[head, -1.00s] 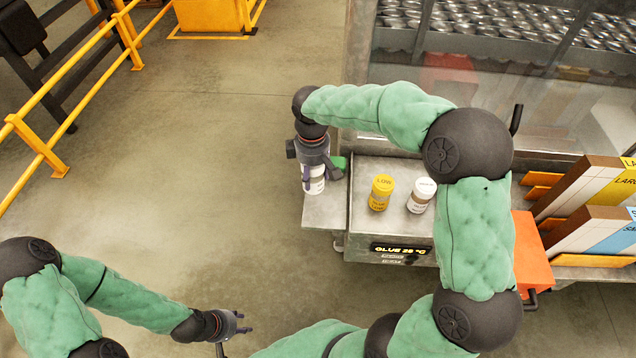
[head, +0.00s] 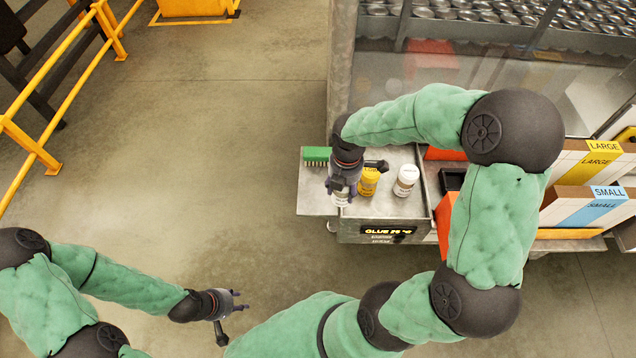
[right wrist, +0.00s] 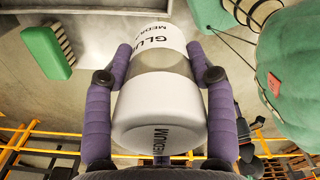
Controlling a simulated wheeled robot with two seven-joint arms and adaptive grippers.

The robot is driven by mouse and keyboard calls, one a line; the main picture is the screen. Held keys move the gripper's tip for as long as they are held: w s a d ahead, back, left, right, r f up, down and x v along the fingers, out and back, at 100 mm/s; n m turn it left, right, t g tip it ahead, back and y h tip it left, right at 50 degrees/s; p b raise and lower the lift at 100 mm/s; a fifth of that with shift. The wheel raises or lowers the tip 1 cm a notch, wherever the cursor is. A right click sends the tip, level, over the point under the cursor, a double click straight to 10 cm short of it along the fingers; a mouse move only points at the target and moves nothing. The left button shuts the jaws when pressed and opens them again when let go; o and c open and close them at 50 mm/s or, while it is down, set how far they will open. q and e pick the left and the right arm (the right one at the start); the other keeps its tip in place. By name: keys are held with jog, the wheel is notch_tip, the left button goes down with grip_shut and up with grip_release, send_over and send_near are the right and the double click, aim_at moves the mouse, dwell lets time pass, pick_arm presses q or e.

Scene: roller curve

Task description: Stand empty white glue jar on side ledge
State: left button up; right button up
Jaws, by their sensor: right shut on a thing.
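My right gripper (head: 340,192) is shut around a white glue jar (right wrist: 155,95), with one purple finger on each side of it. In the head view the jar (head: 341,197) is partly hidden by the gripper, over the boundary between the side ledge (head: 311,197) and the glue station's top (head: 385,207). I cannot tell whether it touches either surface. Its printed "GLUE" label shows in the right wrist view. My left gripper (head: 240,299) is open and empty over the floor, away from the station.
A green brush (head: 316,155) lies at the ledge's back; it also shows in the right wrist view (right wrist: 46,52). A yellow jar (head: 368,181) and another white jar (head: 406,180) stand on the station beside my right gripper. The ledge's front left is bare.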

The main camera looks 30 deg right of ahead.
jog(key=w+f, duration=0.2)
jog(key=w, duration=0.1)
jog(key=w+a+f, duration=0.1)
jog(key=w+f, duration=0.2)
jog(key=w+a+f, duration=0.1)
jog(key=w+f, duration=0.1)
jog(key=w, duration=0.1)
jog(key=shift+w+f+b, duration=0.15)
jog(key=shift+f+b, duration=0.15)
jog(key=shift+b, duration=0.1)
jog(key=shift+w+a+f, duration=0.15)
jog(key=shift+w+f, duration=0.1)
jog(key=shift+f, duration=1.6)
jog(key=shift+f+b, duration=0.15)
jog(key=shift+b, duration=0.15)
jog(key=o, duration=1.2)
jog(key=shift+c, duration=0.2)
